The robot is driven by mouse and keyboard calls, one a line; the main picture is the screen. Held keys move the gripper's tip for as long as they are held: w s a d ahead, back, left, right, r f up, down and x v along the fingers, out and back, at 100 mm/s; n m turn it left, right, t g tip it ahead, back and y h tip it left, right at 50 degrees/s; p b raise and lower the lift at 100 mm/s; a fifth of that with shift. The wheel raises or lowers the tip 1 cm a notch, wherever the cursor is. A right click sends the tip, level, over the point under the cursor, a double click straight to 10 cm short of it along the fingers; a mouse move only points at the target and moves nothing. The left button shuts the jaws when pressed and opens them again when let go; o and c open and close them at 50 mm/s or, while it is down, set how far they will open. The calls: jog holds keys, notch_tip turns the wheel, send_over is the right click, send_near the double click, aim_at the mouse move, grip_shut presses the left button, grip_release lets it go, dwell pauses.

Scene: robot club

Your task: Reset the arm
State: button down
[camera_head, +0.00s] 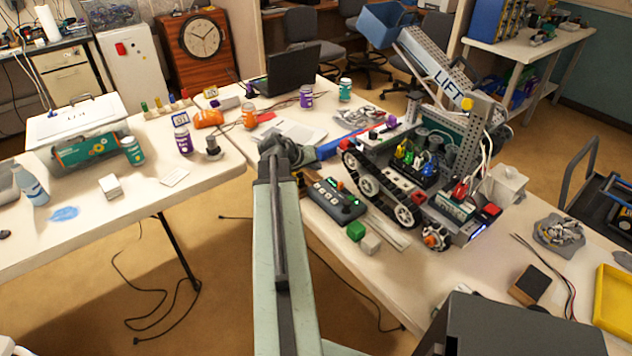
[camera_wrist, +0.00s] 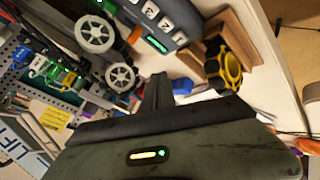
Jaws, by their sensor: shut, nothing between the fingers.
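My arm reaches up the middle of the head view, over the near edge of the table. My gripper (camera_head: 277,152) is at its far end, left of the tracked robot model (camera_head: 400,170) and the grey control box (camera_head: 337,200). In the wrist view my gripper (camera_wrist: 157,78) has its dark fingers together with nothing between them. The control box (camera_wrist: 165,22) and the model's pale wheels (camera_wrist: 95,33) show beyond the fingers. A yellow and black round object (camera_wrist: 224,68) lies to their right.
A yellow tray (camera_head: 614,305) is at the right. Floor shows between the two tables.

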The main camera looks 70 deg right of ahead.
dwell(0.4)
jog(key=w+a+r+n+t+p, duration=0.1)
jog(key=w+a+n+t, duration=0.1)
jog(key=w+a, duration=0.65)
jog(key=w+a+r+n+t+p, duration=0.1)
jog(key=w+a+n, duration=0.15)
jog(key=w, duration=1.05)
jog(key=w+a+n+t+y+p, duration=0.1)
jog(key=w+a, duration=0.5)
jog(key=a, duration=0.3)
jog(key=w+a+n+t, duration=0.1)
jog(key=w+a+n, duration=0.1)
jog(key=w+a, duration=0.65)
jog(key=w+a+f+n+t+y+p, duration=0.1)
jog(key=a+y, duration=0.1)
jog(key=a, duration=0.9)
jog(key=w+a+f+n+y+p, duration=0.1)
jog(key=a+n+y, duration=0.1)
jog(key=a, duration=1)
jog(key=s+a+f+n+g+y, duration=0.1)
jog(key=s+a, duration=0.2)
jog(key=a, duration=0.4)
jog(key=s+a+f+n+g+y, duration=0.1)
jog(key=s+a, duration=0.3)
jog(key=a, duration=0.4)
jog(key=shift+a+n+g+y, duration=0.25)
jog(key=shift+n+g+y, duration=0.15)
jog(key=shift+y, duration=0.4)
